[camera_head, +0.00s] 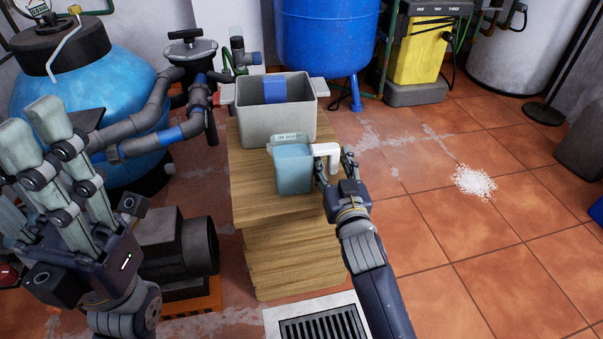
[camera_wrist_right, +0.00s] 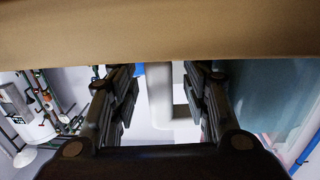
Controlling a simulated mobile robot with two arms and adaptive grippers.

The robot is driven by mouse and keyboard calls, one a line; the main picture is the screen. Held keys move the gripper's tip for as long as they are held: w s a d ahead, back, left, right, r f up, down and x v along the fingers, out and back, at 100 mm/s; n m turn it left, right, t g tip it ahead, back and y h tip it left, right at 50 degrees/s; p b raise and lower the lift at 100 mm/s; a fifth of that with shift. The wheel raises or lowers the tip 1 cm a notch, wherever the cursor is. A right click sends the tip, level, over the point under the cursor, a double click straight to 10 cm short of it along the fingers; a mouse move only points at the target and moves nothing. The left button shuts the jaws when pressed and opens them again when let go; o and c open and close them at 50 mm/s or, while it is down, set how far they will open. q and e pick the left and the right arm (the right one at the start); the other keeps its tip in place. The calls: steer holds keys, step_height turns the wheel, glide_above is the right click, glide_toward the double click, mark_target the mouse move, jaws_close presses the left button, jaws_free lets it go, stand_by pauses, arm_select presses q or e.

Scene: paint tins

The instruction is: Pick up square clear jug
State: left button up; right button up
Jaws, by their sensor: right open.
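The square clear jug (camera_head: 293,170) looks pale blue and stands upright on the wooden stand. Its white handle (camera_head: 326,150) points right. My right gripper (camera_head: 333,161) is open at the handle, with one finger on each side of it. In the right wrist view the white handle (camera_wrist_right: 160,95) shows between the two fingers (camera_wrist_right: 163,88), with gaps on both sides. The jug's bluish wall (camera_wrist_right: 262,95) is to the right there. My left gripper (camera_head: 32,125) is at the left, fingers up, away from the jug; its opening is unclear.
A grey open bin (camera_head: 276,125) with a blue piece inside stands right behind the jug on the wooden stand (camera_head: 295,262). A dark motor (camera_head: 190,250) is left of the stand. A floor grate (camera_head: 322,325) lies in front. Tiled floor at right is mostly clear, with white granules (camera_head: 474,183).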

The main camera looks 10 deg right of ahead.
steer(key=shift+c, duration=0.5)
jaws_close()
steer(key=shift+w+r, duration=0.1)
steer(key=shift+r, duration=0.05)
steer(key=shift+r, duration=0.15)
